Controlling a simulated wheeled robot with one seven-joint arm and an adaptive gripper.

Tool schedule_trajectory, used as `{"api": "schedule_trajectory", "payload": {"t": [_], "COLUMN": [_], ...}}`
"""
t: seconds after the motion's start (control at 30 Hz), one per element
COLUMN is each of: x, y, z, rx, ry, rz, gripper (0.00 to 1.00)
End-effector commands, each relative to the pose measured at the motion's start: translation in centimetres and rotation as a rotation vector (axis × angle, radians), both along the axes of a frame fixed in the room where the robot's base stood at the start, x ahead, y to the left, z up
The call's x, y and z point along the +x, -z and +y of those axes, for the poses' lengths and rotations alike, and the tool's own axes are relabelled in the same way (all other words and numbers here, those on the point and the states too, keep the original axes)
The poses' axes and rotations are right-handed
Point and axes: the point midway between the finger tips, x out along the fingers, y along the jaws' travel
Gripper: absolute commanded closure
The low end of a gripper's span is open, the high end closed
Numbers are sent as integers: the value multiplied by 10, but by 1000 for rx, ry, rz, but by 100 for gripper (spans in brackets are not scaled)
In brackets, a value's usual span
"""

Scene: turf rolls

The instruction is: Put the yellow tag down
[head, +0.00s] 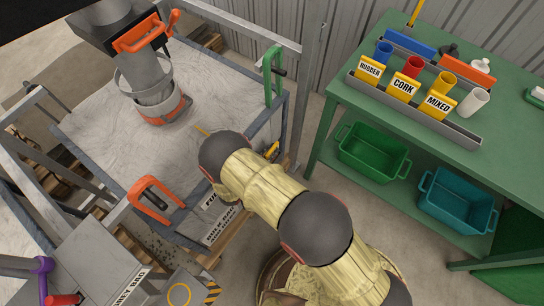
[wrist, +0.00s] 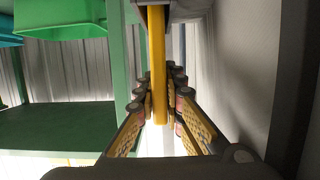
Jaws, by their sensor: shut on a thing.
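In the wrist view, my gripper (wrist: 160,100) is shut on a thin yellow piece (wrist: 157,50), seen edge-on, which I take for the yellow tag. It runs from the top of the picture down between the fingertips; its face and any lettering are hidden. In the head view my arm covers most of the gripper. A small yellow bit (head: 272,150) shows past the arm at the right side of the big white-topped container (head: 100,130); I cannot tell whether it is the tag. Yellow cards reading RUBBER (head: 369,70), CORK (head: 403,87) and MIXED (head: 438,104) stand at a grey rack.
The green bench (head: 345,92) at right carries the grey rack (head: 465,132) and several coloured cups. A green bin (head: 372,152) and a teal bin (head: 458,200) sit on its lower shelf. A spout (head: 150,75), orange handle (head: 155,197) and green handle (head: 270,75) stand at the container.

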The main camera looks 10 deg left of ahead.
Motion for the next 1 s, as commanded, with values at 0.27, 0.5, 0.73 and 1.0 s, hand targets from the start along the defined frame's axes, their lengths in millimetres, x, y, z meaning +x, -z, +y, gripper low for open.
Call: {"api": "schedule_trajectory", "payload": {"t": [0.27, 0.5, 0.73, 1.0], "x": [0, 0, 0, 0], "y": [34, 33, 36, 36], "z": [0, 0, -1, -1], "rx": [-2, -1, -1, -1], "ry": [-1, 0, -1, -1], "rz": [1, 0, 2, 2], "gripper": [100, 100, 84, 72]}}
